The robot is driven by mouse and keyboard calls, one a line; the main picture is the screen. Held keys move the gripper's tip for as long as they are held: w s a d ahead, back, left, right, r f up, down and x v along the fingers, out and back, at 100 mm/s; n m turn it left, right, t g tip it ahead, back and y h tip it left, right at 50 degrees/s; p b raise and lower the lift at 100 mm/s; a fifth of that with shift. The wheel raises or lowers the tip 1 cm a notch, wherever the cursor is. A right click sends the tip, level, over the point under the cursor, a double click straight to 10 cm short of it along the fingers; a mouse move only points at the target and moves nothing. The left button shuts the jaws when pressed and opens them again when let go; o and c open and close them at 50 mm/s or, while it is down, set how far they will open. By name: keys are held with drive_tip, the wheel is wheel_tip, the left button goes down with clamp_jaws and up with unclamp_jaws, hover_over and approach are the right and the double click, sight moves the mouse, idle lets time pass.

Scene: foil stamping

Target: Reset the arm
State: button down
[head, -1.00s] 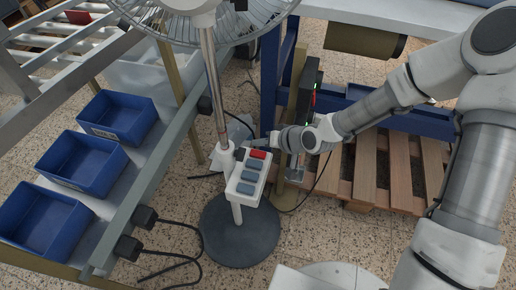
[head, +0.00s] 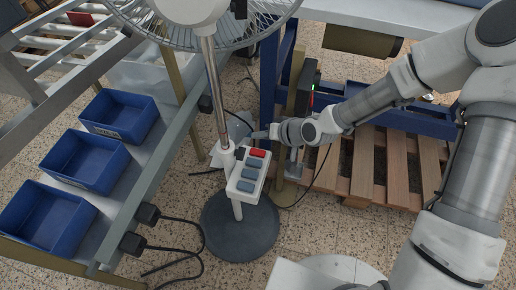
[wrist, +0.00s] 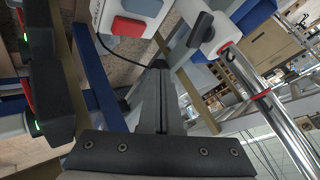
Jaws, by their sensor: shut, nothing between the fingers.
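My gripper (head: 258,135) is shut and empty. In the head view it points left, just above and behind the fan's white control box, apart from its buttons as far as I can tell. In the wrist view its closed fingers (wrist: 162,97) point up the picture, with the control box beyond them. The control box (head: 240,184) has a red button (head: 258,153) and several grey-blue ones. The red button also shows in the wrist view (wrist: 128,27).
The fan's pole (head: 214,90) and round base (head: 240,232) stand close by. Blue bins (head: 84,160) sit on a rack at left. A dark box with a green light (head: 307,88) is mounted on a post behind my gripper. A wooden pallet (head: 397,165) lies at right.

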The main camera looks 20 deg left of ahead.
drive_tip(key=d+r+m+t+h, duration=0.1)
drive_tip(key=d+r+h, duration=0.3)
drive_tip(key=d+r, duration=0.65)
drive_tip(key=d+r+m+t+h, duration=0.15)
drive_tip(key=d+r+h, duration=0.45)
drive_tip(key=d, duration=0.8)
drive_tip(key=s+d+r+m+y+p, duration=0.1)
drive_tip(key=s+d+r, duration=0.3)
drive_tip(key=s+r, duration=0.3)
drive_tip(key=s+d+r+m+p, duration=0.1)
drive_tip(key=s+d+r+m, duration=0.1)
drive_tip(key=s+d+r, duration=0.4)
wheel_tip(320, 180, up, 20)
drive_tip(key=s+a+p, duration=0.1)
drive_tip(key=a+p, duration=0.1)
drive_tip(key=p, duration=1.7)
drive_tip(key=shift+s, duration=0.25)
drive_tip(key=shift+a, duration=0.25)
